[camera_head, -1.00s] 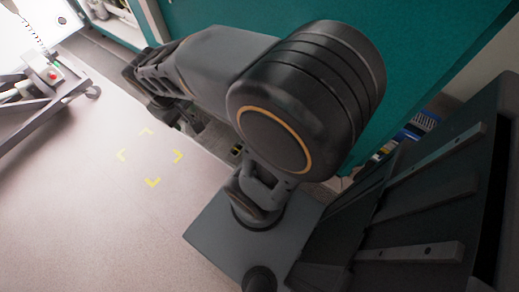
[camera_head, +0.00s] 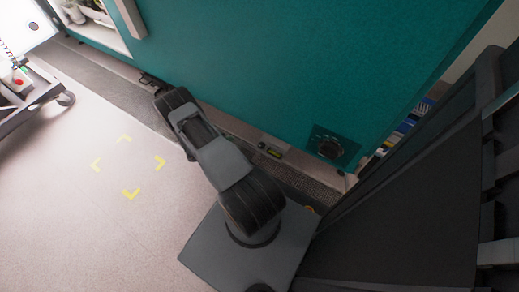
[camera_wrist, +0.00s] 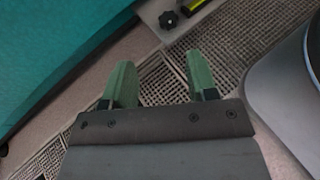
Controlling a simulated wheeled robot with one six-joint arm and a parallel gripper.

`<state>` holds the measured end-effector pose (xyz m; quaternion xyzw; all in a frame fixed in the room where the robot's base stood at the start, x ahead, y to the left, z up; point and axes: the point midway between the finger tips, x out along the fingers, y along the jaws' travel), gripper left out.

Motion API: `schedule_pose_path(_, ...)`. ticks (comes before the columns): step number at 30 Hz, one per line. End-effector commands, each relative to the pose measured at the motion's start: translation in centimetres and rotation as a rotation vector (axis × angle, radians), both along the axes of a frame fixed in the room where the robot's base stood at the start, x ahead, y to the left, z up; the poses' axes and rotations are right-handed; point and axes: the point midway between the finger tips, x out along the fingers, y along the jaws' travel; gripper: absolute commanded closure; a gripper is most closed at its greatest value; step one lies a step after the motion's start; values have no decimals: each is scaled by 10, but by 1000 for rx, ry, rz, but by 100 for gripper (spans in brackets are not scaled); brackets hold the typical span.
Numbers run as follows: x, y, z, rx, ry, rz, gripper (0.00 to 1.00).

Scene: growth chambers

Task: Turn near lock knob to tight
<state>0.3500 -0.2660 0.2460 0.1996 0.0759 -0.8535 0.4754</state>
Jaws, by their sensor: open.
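A small black lobed knob (camera_wrist: 168,19) sits on a grey metal bracket (camera_wrist: 155,10) at the top of the wrist view. In the head view the small dark knob (camera_head: 262,146) shows low along the teal cabinet's foot, just right of my arm. My gripper (camera_wrist: 161,80) is open and empty, its two green fingers apart. The knob lies beyond the fingertips, not between them. In the head view my gripper is not clearly visible behind my arm. I cannot read any mark of the knob's position.
A yellow-green level (camera_head: 272,153) lies beside the knob. A metal floor grate (camera_wrist: 225,45) runs below. A wheeled cart (camera_head: 35,100) stands at left. Open floor (camera_head: 80,220) has yellow corner marks.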

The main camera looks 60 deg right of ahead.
Motion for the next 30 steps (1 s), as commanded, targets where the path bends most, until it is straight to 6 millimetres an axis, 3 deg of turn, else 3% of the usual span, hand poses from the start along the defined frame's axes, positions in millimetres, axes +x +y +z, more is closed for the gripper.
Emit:
schedule_pose_path(1,-6,-1,-18,1,24,16,47)
schedule_pose_path(6,-17,-7,-42,2,62,48,47)
schedule_pose_path(30,-75,-106,-93,2,69,53,47)
